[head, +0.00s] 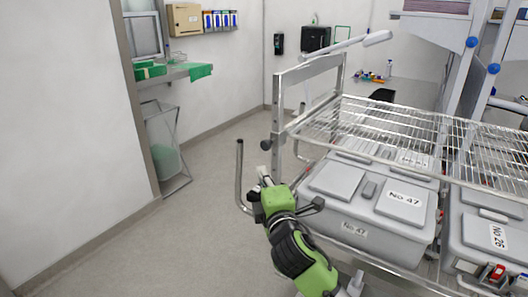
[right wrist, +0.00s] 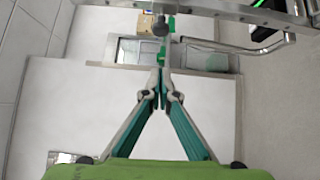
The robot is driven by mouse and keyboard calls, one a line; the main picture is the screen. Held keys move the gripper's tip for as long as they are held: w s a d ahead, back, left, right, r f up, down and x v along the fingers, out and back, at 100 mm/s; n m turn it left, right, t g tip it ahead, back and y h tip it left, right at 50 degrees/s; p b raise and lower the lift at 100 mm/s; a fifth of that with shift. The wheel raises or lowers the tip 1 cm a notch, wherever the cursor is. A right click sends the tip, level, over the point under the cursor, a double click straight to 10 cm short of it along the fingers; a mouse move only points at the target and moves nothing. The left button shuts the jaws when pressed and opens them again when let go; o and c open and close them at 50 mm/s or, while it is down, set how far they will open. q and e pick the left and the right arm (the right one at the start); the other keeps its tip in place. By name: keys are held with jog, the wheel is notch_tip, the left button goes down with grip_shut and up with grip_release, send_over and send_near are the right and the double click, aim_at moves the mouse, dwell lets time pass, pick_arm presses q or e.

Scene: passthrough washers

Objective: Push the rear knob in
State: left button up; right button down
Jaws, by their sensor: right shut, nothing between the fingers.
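A dark round knob (head: 265,145) sticks out to the left from the upright metal post (head: 277,155) of the wire-rack cart. In the right wrist view a dark knob (right wrist: 160,28) hangs at the metal rail, just beyond my fingertips. My right gripper (head: 264,173), with a green body, is shut and empty. It is just below the knob in the head view, apart from it as far as I can see. Its fingertips (right wrist: 161,73) meet in the wrist view and point toward the knob. Whether the knob is out or in cannot be told. My left gripper is not in view.
A bent metal handle (head: 239,175) stands just left of my right gripper. Grey lidded boxes (head: 335,182) sit under the wire shelf (head: 375,125) to the right. The floor (head: 170,245) to the left is clear.

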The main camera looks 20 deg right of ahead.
aim_at(269, 148)
jog(key=w+d+p, duration=0.1)
jog(key=w, duration=0.2)
jog(key=w+d+p, duration=0.1)
jog(key=w, duration=0.3)
jog(key=w+d+p, duration=0.2)
jog(key=w, duration=0.1)
jog(key=shift+w+r, duration=0.15)
jog(key=shift+w, duration=0.05)
jog(key=shift+a, duration=0.1)
jog(key=shift+w+d, duration=0.85)
jog(key=shift+d, duration=0.3)
